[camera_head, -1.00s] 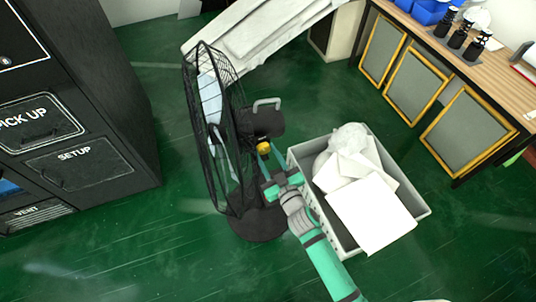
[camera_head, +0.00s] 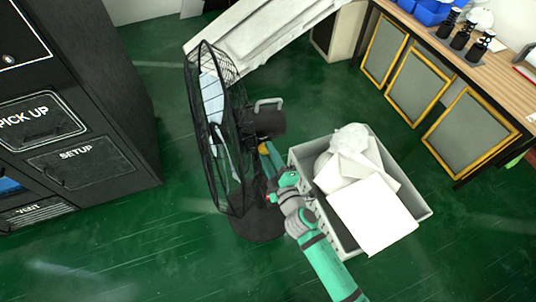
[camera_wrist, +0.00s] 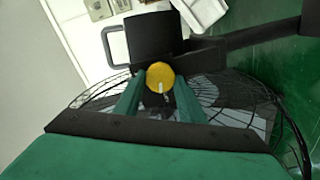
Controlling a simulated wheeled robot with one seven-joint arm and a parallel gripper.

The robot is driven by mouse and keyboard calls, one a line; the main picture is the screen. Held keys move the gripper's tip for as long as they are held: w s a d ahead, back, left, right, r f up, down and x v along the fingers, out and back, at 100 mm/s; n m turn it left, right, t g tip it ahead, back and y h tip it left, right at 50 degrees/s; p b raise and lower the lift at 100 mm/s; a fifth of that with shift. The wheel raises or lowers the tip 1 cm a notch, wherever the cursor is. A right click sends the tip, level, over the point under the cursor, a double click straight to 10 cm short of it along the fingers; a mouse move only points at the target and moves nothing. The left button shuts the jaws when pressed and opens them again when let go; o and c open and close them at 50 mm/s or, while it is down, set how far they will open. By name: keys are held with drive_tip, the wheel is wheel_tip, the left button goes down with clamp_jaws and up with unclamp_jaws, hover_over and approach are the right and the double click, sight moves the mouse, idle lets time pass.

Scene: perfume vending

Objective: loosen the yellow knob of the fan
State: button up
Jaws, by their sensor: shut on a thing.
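The black fan (camera_head: 212,130) stands on the green floor, its caged head facing left and its motor housing (camera_head: 263,121) on the right. The yellow knob (camera_wrist: 160,76) sits below the motor housing in the wrist view, with a small pale mark on its face. In the head view only a sliver of the knob (camera_head: 263,149) shows behind my gripper. My gripper (camera_head: 268,152) reaches in from the lower right. In the wrist view its two green fingers (camera_wrist: 160,90) lie on either side of the knob and are shut on it. The exact finger contact is partly hidden.
A grey bin (camera_head: 425,214) with white crumpled pieces stands close to the right of my arm. A black vending cabinet (camera_head: 90,100) is at the left. A wooden workbench (camera_head: 480,75) is at the upper right. Green floor is open at the lower left.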

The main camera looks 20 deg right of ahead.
drive_tip(key=shift+s+f+n, duration=0.1)
drive_tip(key=shift+n, duration=1.2)
drive_tip(key=o, duration=1)
drive_tip(key=shift+o, duration=0.2)
drive_tip(key=shift+a, duration=0.1)
drive_tip(key=s, duration=1)
drive_tip(key=shift+s+d+r, duration=0.25)
drive_tip(key=shift+r, duration=0.1)
drive_tip(key=shift+w, duration=0.1)
